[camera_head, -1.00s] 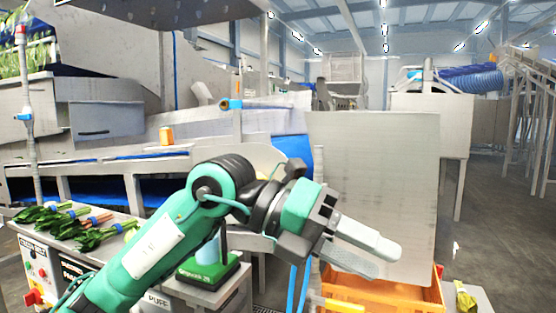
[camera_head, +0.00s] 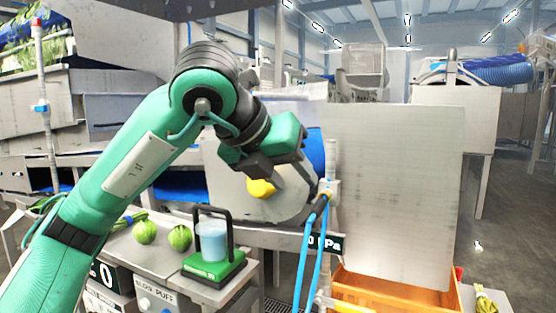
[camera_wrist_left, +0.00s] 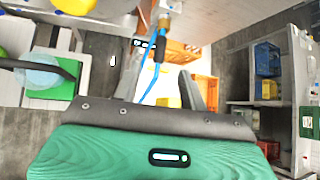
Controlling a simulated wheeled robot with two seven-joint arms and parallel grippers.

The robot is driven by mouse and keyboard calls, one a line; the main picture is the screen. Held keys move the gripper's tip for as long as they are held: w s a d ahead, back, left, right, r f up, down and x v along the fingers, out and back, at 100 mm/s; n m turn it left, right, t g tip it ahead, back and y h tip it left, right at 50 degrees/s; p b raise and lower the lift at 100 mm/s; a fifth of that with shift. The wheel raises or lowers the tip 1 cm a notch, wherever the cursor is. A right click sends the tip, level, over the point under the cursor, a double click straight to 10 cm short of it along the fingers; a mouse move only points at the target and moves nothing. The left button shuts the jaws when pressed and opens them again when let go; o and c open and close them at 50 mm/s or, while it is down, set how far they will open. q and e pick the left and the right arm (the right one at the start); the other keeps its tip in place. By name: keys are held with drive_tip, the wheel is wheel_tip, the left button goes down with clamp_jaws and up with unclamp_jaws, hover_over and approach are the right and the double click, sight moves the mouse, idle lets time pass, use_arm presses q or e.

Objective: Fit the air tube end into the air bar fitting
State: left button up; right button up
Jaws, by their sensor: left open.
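My left gripper (camera_head: 268,165) is high in the head view, in front of the machine, its fingers mostly hidden by its own body. In the left wrist view the two fingers (camera_wrist_left: 166,75) are apart, with nothing clearly gripped. A small metal air fitting (camera_head: 327,190) sits at the machine's edge, right of the gripper; it also shows at the top of the wrist view (camera_wrist_left: 163,12). Blue air tubes (camera_head: 307,255) hang below it. In the wrist view a blue tube (camera_wrist_left: 154,88) runs between the fingers. I cannot tell which tube end is free. My right gripper is not in view.
A pressure display marked "Pa" (camera_head: 326,243) is beside the tubes. A large grey panel (camera_head: 390,190) stands right, above an orange crate (camera_head: 400,288). A green stand with a cup (camera_head: 213,262) and round greens (camera_head: 180,238) are on the left bench.

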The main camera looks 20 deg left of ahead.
sight(316, 205)
use_arm(q)
drive_tip(key=x, duration=0.8)
drive_tip(key=shift+w+f, duration=0.1)
drive_tip(key=shift+f, duration=0.05)
drive_tip(key=shift+w+d+f+p, duration=0.15)
drive_tip(key=shift+w+f+p, duration=0.05)
drive_tip(key=shift+f+p, duration=0.1)
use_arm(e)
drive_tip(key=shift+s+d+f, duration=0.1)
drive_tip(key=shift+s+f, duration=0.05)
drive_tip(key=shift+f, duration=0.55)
use_arm(q)
drive_tip(key=shift+r, duration=0.1)
drive_tip(key=shift+c, duration=0.2)
clamp_jaws()
drive_tip(key=shift+s, duration=0.2)
